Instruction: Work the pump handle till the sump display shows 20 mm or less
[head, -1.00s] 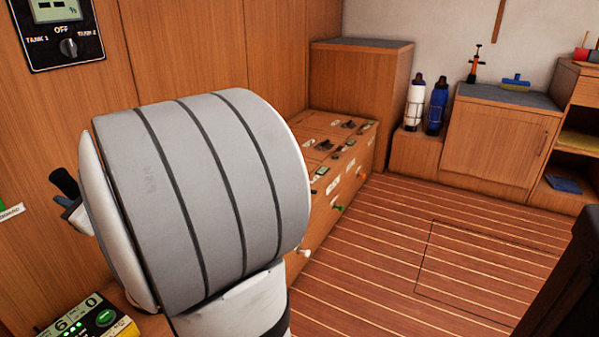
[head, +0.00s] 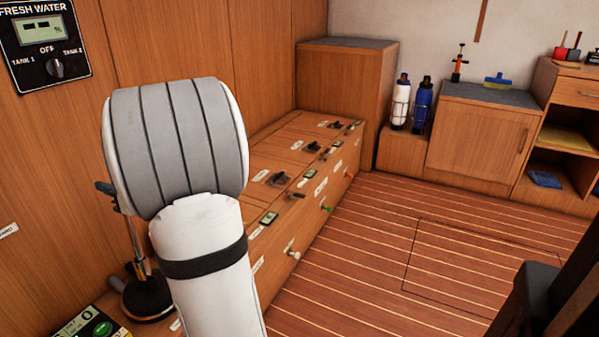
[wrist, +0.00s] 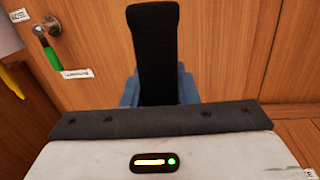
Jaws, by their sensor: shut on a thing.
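A lit display unit (head: 90,326) with a green button is cut off at the bottom left. I see a 0 on it, but its label and full reading are not legible.
A fresh water panel (head: 45,45) hangs on the left wall. A long low wooden cabinet (head: 300,210) with levers and small displays runs behind my arm. Two bottles (head: 412,103) stand in holders at the back. The striped floor (head: 390,245) is clear.

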